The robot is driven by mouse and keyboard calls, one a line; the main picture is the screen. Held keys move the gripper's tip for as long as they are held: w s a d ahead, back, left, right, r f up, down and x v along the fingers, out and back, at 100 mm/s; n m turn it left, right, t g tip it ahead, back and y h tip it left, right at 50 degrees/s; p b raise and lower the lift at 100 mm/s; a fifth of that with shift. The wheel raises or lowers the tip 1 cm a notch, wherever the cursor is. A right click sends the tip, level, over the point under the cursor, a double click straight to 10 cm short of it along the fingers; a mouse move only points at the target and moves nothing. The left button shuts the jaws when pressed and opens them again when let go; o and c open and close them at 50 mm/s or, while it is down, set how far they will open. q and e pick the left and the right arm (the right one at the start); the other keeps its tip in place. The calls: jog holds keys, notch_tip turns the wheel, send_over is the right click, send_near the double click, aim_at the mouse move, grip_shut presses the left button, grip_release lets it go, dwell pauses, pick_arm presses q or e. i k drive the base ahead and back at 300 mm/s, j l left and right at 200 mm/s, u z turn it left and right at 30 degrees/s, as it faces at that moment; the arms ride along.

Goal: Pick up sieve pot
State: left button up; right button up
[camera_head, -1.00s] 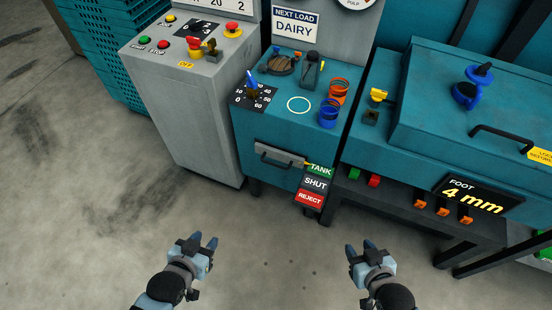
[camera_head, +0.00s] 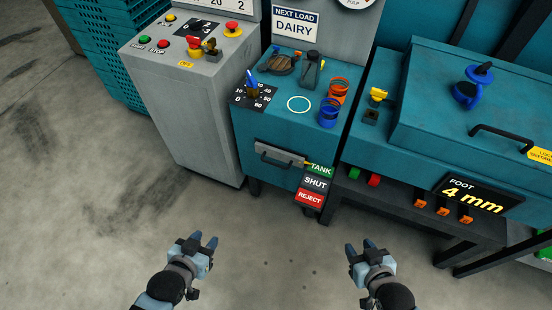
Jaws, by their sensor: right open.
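On the teal cabinet (camera_head: 255,122) stand a blue ringed pot (camera_head: 328,115), an orange ringed pot (camera_head: 338,91) behind it and a dark grey upright container (camera_head: 311,72). I cannot tell for sure which of these is the sieve pot. My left gripper (camera_head: 203,241) is open and empty above the floor, below and left of the cabinet in the picture. My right gripper (camera_head: 360,246) is open and empty above the floor, below and right of the cabinet's front. Both are well apart from the pots.
A pale ring mark (camera_head: 299,104), a blue-pointer dial (camera_head: 252,90) and a round brown item (camera_head: 281,65) share the cabinet top. A grey control box (camera_head: 190,100) stands left, a large teal machine (camera_head: 430,110) right. TANK/SHUT/REJECT labels (camera_head: 315,183) jut from the front. The floor before it is clear.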

aim_at(470, 89)
jog(key=l+z, duration=0.1)
jog(key=z, duration=1.05)
jog(key=i+l, duration=0.45)
jog(key=l, duration=0.2)
jog(key=i+l+u, duration=0.6)
jog(key=l, duration=0.25)
jog(key=k+j, duration=0.05)
jog(key=k, duration=0.05)
